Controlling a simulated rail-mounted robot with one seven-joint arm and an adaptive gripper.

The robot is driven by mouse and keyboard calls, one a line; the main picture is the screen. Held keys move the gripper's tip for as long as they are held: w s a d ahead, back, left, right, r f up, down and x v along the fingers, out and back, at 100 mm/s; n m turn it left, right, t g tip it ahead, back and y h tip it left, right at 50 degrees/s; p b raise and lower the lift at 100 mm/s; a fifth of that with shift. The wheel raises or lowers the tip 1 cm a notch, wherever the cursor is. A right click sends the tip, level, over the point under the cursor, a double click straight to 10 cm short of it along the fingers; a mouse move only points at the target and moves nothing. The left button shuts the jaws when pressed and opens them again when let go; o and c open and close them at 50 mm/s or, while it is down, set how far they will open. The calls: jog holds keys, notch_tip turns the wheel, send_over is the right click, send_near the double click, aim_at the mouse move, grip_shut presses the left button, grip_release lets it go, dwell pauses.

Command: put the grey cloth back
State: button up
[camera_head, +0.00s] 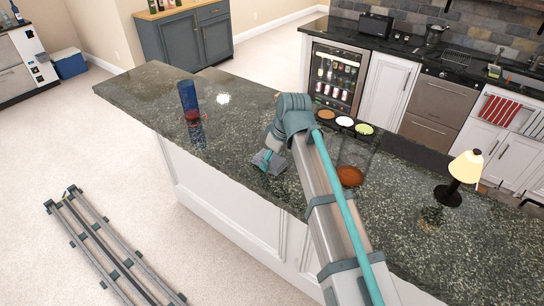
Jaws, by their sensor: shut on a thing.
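My arm reaches over the dark granite counter (155,103) from the lower right. My gripper (266,158) is low at the countertop, near the front edge, and its fingers are small in the view. It is shut on the grey cloth (278,167), a small flat grey patch at the fingers. Part of the cloth is hidden by the gripper. I cannot tell whether the cloth touches the counter.
Small bowls (345,122), an orange-brown round item (350,176) and a lamp (464,172) are to the right. A red striped towel (499,110) and a pale one (536,125) hang at far right.

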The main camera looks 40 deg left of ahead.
jog(key=shift+f, duration=0.15)
jog(key=o, duration=1.1)
jog(key=b+v, duration=0.3)
jog(key=v, duration=0.9)
